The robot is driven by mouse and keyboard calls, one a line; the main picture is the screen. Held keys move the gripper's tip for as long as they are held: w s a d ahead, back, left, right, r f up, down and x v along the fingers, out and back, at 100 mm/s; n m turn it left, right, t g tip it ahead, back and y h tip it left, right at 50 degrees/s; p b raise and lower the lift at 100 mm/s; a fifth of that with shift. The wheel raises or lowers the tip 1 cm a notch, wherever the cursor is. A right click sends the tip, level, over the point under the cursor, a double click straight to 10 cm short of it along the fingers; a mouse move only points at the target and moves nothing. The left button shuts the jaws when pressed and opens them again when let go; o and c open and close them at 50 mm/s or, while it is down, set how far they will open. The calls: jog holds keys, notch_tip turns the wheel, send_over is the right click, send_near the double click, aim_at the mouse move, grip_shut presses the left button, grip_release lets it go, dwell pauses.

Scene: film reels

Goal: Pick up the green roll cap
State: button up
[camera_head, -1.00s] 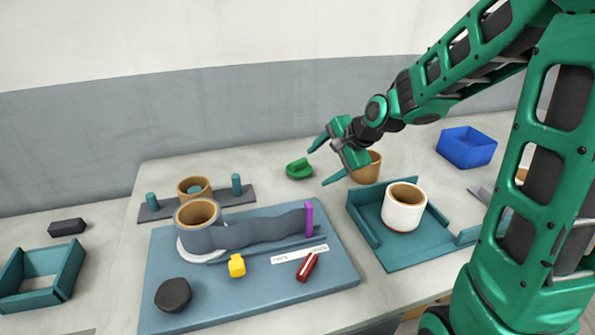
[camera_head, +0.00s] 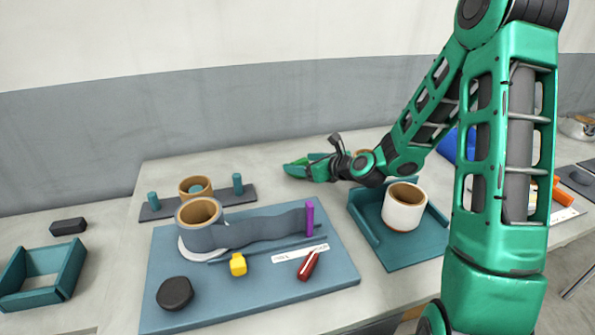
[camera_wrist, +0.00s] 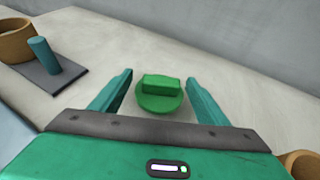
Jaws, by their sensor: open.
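The green roll cap (camera_wrist: 160,98) is a round disc with a raised bar across its top. It lies flat on the pale table. In the wrist view it sits between the two open fingers of my gripper (camera_wrist: 160,90), with a gap on each side and nothing held. In the head view my gripper (camera_head: 297,168) is low over the table behind the blue-grey board, and it hides most or all of the cap.
A brown ring on a dark base with teal pegs (camera_head: 238,184) stands left of my gripper. The blue-grey board (camera_head: 165,245) with a grey roll lies in front. A teal tray (camera_head: 405,252) holds a white roll (camera_head: 403,208) at right.

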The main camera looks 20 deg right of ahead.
aim_at(298, 161)
jog(key=shift+x, duration=3)
jog(key=shift+d, duration=0.1)
jog(key=c, duration=1.1)
